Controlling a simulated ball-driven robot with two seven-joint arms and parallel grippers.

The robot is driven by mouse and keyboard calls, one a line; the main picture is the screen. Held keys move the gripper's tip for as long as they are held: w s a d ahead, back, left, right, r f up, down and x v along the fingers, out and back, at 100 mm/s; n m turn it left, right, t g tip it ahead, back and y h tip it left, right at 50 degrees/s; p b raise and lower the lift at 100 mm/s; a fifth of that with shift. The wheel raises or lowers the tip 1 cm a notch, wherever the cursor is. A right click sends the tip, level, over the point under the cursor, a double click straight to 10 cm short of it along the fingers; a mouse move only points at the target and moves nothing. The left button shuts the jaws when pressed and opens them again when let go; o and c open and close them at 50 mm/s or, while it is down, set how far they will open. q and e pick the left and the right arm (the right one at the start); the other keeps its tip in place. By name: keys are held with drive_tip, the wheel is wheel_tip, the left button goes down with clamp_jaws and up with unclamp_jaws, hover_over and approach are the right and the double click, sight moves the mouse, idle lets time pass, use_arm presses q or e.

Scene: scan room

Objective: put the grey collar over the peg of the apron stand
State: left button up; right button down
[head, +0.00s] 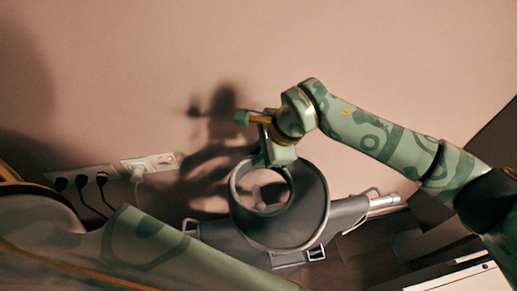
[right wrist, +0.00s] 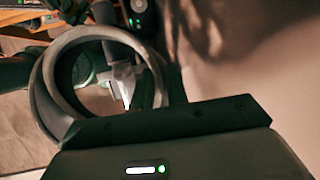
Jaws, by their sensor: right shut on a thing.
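The grey collar (head: 313,207), a wide ring with a pale rim, hangs from my right gripper (head: 272,153), which is shut on its upper edge. In the right wrist view the collar (right wrist: 42,100) stands at the left, beyond the dark gripper body. A dark grey apron (head: 222,238) with buckles lies behind and below the collar in the head view. A pale metal bar (head: 384,202) sticks out at its right end. A pale shape shows through the collar's opening; I cannot tell whether it is the peg or whether the collar surrounds it. My left gripper is out of view.
A wall behind carries a white socket strip (head: 150,163) with plugs and dark cables (head: 92,205) at the left. A pale panel or cabinet (head: 465,278) stands at the lower right. The wall above my right arm is clear.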

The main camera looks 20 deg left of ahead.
sight(261, 168)
wheel_tip(261, 168, down, 2)
drive_tip(key=shift+w+a+f+b, duration=0.15)
drive_tip(key=shift+f+b, duration=0.1)
drive_tip(key=shift+b, duration=0.2)
wheel_tip(261, 168, down, 2)
drive_tip(key=shift+b, duration=0.5)
drive_tip(key=shift+f+b, duration=0.7)
drive_tip(key=shift+f, duration=0.7)
wheel_tip(261, 168, down, 4)
drive_tip(key=b, duration=0.4)
drive_tip(key=c, duration=1.3)
unclamp_jaws()
drive_tip(key=b+v, duration=0.3)
drive_tip(key=v, duration=1.3)
drive_tip(key=shift+r, duration=0.2)
